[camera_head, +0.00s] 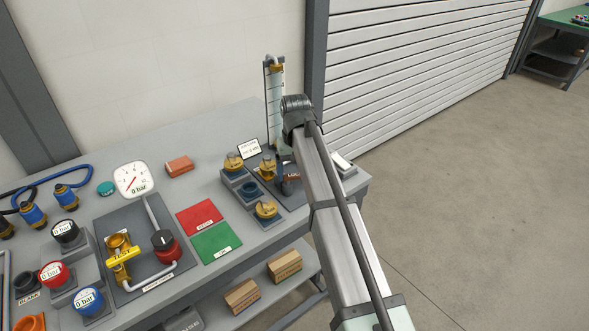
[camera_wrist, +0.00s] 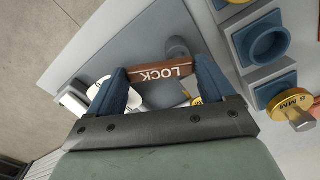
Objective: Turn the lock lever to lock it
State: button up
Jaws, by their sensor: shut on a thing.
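The lock lever (camera_wrist: 165,74) is a reddish-brown bar with white LOCK lettering, which reads upside down in the wrist view. A round grey post stands at its far side. My gripper (camera_wrist: 161,72) has its two blue fingers on either side of the lever, one near each end of the lettering, and is shut on it. In the head view the lever (camera_head: 292,178) shows only partly beside my arm, at the right end of the bench. My arm hides much of my gripper there.
Brass-topped plugs (camera_head: 266,210) and a blue socket (camera_wrist: 270,45) sit on stepped grey blocks close beside the lever. A clear upright column (camera_head: 275,100) stands behind. Red (camera_head: 200,217) and green (camera_head: 216,243) mats lie to the left. The floor at right is clear.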

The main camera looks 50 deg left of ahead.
jog(key=m, duration=0.4)
jog(key=s+d+m, duration=0.1)
jog(key=m, duration=0.1)
jog(key=shift+m, duration=0.3)
jog(key=m, duration=0.3)
jog(key=s+m, duration=0.1)
jog(key=m, duration=0.2)
jog(key=shift+d, duration=0.2)
jog(key=shift+s+m, duration=0.1)
jog(key=shift+m, duration=0.2)
jog(key=o, duration=0.9)
notch_tip(320, 180, up, 14)
jog(key=shift+f, duration=0.1)
dwell(0.5)
